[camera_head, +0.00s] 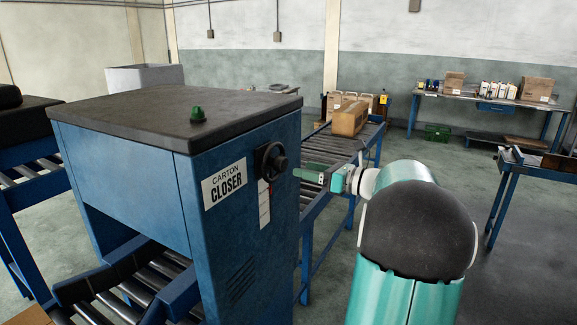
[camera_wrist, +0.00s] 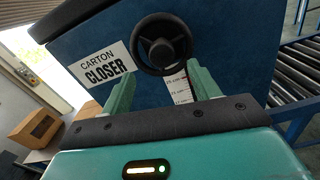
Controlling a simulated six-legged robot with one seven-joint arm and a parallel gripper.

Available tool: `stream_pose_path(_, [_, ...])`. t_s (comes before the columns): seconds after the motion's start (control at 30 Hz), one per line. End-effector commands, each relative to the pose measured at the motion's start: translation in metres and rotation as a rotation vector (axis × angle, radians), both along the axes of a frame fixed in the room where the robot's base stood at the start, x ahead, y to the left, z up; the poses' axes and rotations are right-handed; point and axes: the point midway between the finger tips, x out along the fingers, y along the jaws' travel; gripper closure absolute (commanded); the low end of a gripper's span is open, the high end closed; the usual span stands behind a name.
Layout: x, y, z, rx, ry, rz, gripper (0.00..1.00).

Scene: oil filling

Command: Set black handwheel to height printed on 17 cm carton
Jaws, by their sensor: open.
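The black handwheel (camera_head: 270,161) is on the side face of the blue carton closer (camera_head: 240,240), right of its "CARTON CLOSER" label. In the wrist view the handwheel (camera_wrist: 161,43) is seen nearly face on, with a round hub. A white height scale (camera_head: 264,204) runs below it; in the wrist view its small print (camera_wrist: 181,88) is too small to read surely. My gripper (camera_head: 299,173) is open and empty in front of the handwheel. In the wrist view its fingers (camera_wrist: 162,84) are spread below the wheel. No printed height is legible on any carton.
A brown carton (camera_head: 350,118) lies on the roller conveyor (camera_head: 335,150) behind the closer. Another carton (camera_wrist: 36,128) shows at the left in the wrist view. A workbench (camera_head: 480,98) with goods stands at the back right.

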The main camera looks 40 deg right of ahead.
Motion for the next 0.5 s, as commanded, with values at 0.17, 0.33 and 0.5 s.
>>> stream_pose_path(0.17, [0.034, 0.011, -0.001, 0.001, 0.000, 0.002, 0.39])
stream_pose_path(0.33, [0.056, 0.017, -0.001, 0.000, 0.001, 0.001, 0.39])
stream_pose_path(0.5, [0.063, 0.020, -0.001, 0.001, 0.002, -0.002, 0.39])
